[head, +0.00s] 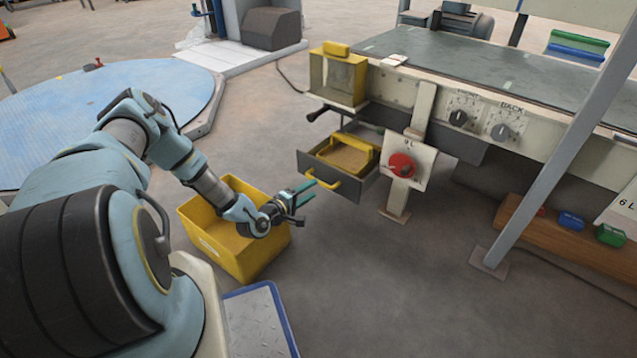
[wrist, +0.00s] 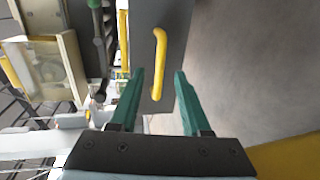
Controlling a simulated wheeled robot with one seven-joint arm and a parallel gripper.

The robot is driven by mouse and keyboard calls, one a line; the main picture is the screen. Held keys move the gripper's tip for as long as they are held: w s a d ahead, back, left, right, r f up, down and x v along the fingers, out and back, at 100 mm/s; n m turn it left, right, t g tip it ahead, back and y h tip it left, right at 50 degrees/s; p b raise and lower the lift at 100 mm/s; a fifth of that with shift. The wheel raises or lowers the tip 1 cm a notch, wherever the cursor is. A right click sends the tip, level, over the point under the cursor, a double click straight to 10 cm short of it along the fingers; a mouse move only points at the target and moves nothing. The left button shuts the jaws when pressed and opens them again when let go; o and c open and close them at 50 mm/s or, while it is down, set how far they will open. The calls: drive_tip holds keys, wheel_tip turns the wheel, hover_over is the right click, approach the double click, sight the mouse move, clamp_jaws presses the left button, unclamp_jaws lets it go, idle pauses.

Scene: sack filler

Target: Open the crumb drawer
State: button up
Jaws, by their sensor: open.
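The crumb drawer (head: 327,178) is a grey-fronted drawer under the machine's bench. In the head view it stands out from the frame, with a yellow-rimmed tray of brown material visible inside. Its yellow bar handle (head: 323,179) is on the front face. The handle (wrist: 158,62) also shows in the wrist view, upright in that picture on the grey drawer front (wrist: 176,25). My gripper (head: 304,192) is just in front of the handle, a little to its left. Its green fingers (wrist: 158,72) are open with nothing held; the handle's lower end appears between them.
A yellow bin (head: 235,257) stands on the floor below my gripper. A yellow clear-fronted box (head: 338,75) and a dark lever (head: 318,113) are above the drawer. A red knob (head: 401,165) on a post is to the right. The floor in front is open.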

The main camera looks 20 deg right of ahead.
drive_tip(key=shift+p+v, duration=0.4)
drive_tip(key=shift+v, duration=1.85)
